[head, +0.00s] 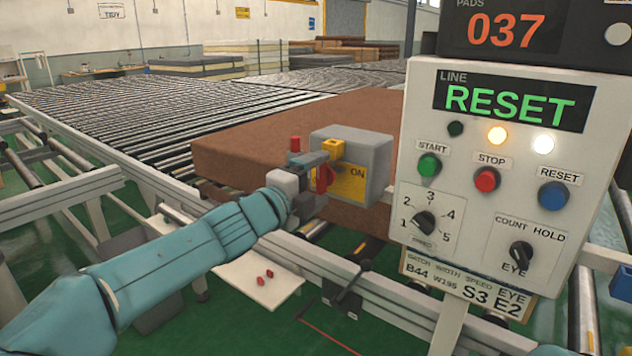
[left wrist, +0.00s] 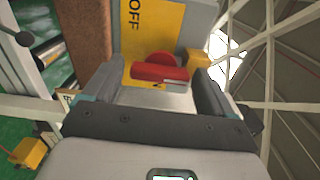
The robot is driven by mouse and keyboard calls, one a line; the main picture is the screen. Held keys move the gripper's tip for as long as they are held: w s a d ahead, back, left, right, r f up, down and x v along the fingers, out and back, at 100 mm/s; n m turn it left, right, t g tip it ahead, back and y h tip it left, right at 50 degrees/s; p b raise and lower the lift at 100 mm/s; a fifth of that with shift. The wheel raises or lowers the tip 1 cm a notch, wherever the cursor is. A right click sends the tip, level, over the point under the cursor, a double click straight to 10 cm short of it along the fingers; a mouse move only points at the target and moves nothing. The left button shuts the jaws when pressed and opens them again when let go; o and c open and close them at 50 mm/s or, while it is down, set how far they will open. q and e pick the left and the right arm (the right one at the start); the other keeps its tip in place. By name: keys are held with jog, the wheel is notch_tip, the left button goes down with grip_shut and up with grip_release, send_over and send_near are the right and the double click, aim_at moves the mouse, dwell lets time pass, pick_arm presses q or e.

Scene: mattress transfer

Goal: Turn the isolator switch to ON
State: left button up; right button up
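The isolator is a grey box (head: 378,163) with a yellow plate, left of the control panel in the head view. "ON" reads at the right of its plate there; "OFF" reads on the plate in the left wrist view. Its red handle (head: 324,178) looks roughly upright in the head view, partly hidden by my left gripper (head: 308,182). In the left wrist view the handle (left wrist: 158,73) lies crosswise between the spread fingers of my left gripper (left wrist: 158,80), with gaps visible; I cannot tell contact. A yellow block (head: 334,148) sits at the box's top edge. My right gripper is out of view.
The control panel (head: 470,225) stands close on the right, its display reading "RESET", with buttons and dials. A brown mattress (head: 270,130) lies on the roller conveyor (head: 130,105) behind the isolator. A white shelf (head: 245,285) with small red pieces is below my left arm.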

pick_arm(q)
jog(key=shift+a, duration=0.1)
jog(key=shift+s+a, duration=0.25)
jog(key=shift+s, duration=0.1)
jog(key=b+v, duration=0.1)
jog(key=v, duration=1.4)
jog(key=shift+s, duration=0.2)
jog(key=shift+a, duration=0.1)
